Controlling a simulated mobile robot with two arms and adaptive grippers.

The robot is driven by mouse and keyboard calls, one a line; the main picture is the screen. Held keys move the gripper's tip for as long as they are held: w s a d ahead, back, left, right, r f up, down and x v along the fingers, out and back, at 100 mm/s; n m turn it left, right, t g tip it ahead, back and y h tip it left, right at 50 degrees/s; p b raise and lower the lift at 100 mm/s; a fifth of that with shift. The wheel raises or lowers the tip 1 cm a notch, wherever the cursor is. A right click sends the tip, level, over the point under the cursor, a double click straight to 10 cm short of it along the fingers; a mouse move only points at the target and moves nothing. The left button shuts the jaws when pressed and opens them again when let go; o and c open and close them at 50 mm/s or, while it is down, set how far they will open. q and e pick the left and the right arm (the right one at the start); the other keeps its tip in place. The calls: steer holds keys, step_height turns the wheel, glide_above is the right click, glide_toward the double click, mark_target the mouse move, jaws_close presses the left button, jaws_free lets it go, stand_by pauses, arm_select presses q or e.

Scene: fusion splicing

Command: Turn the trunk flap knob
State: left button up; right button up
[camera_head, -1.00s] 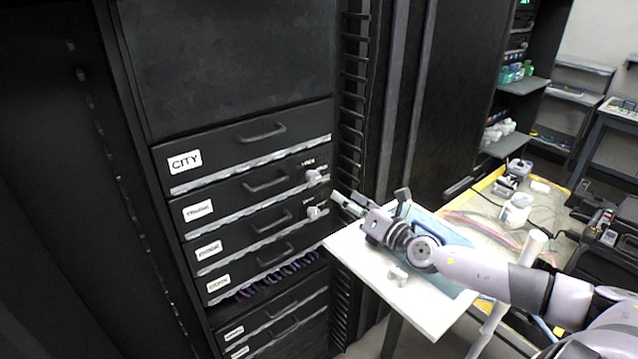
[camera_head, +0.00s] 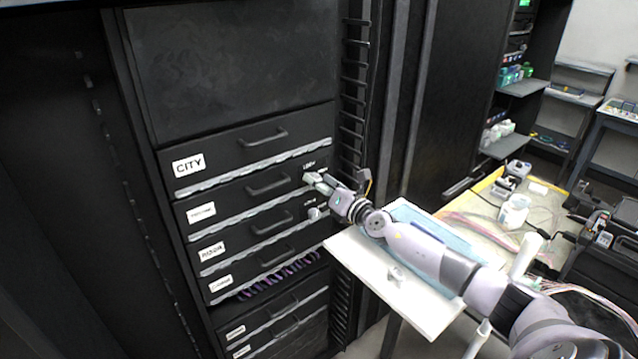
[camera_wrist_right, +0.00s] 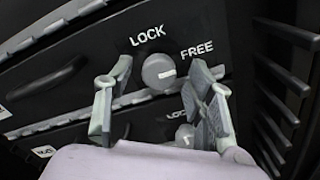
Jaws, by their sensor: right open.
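The trunk flap knob (camera_wrist_right: 158,71) is a round grey dial with a white mark pointing right. The word LOCK is above it and FREE is to its upper right. The flap with this knob is the second one down, under the CITY flap; its label (camera_head: 201,212) is too blurred to read surely. My right gripper (camera_head: 316,181) is open at this knob, one finger on each side in the wrist view, with gaps visible there. In the head view the gripper mostly covers the knob. My left gripper is not in view.
A second knob (camera_wrist_right: 185,135) sits on the flap below, close to my right finger; it also shows in the head view (camera_head: 314,213). The CITY flap (camera_head: 240,152) is above. A white-edged table (camera_head: 420,312) stands right of the rack, under my right arm.

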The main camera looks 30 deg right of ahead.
steer(key=shift+w, duration=0.25)
steer(key=shift+c, duration=0.3)
steer(key=c, duration=1.1)
